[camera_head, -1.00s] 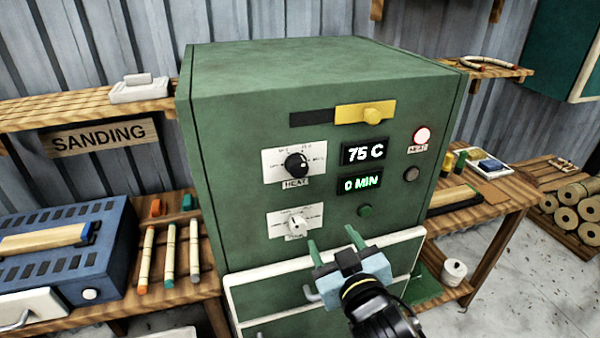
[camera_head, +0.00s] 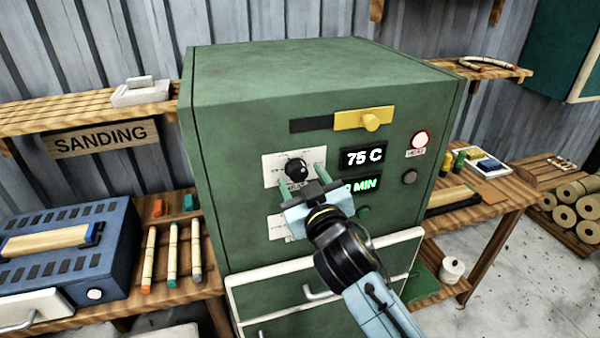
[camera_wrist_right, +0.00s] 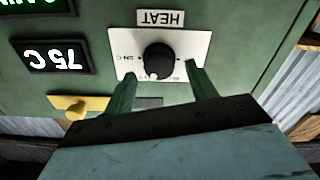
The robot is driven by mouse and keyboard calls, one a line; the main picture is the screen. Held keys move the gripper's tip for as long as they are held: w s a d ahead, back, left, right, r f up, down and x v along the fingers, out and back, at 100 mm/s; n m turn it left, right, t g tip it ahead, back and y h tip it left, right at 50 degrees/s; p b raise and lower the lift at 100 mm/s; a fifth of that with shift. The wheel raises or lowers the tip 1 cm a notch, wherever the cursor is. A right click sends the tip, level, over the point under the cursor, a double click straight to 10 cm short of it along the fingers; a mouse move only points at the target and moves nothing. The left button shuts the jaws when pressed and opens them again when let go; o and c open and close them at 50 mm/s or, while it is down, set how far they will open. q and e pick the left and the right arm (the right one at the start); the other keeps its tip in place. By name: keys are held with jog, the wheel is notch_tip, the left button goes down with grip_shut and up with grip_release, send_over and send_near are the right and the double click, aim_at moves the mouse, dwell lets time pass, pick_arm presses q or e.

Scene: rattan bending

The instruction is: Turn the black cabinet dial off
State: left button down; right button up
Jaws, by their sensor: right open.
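The black dial (camera_head: 297,169) sits on a white plate on the front of the green cabinet (camera_head: 240,110). In the right wrist view the black dial (camera_wrist_right: 158,61) shows upside down above a gap between my fingers, under the HEAT label (camera_wrist_right: 160,18). A white mark shows on the dial's edge. My right gripper (camera_head: 303,173) is open, its two green fingers on either side of the dial; I cannot tell whether they touch it. In the right wrist view the right gripper (camera_wrist_right: 160,80) has nothing between its fingers but the dial ahead. My left gripper is not in view.
Displays read 75 C (camera_head: 363,157) and, partly hidden, 0 MIN (camera_head: 362,185). A yellow slider (camera_head: 370,121) is above, and a red-ringed lit lamp (camera_head: 420,139) is to the right. My gripper covers most of the lower white dial plate (camera_head: 277,228). A drawer handle (camera_head: 320,293) juts out below.

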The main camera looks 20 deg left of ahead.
jog(key=shift+x, duration=1.1)
jog(key=c, duration=1)
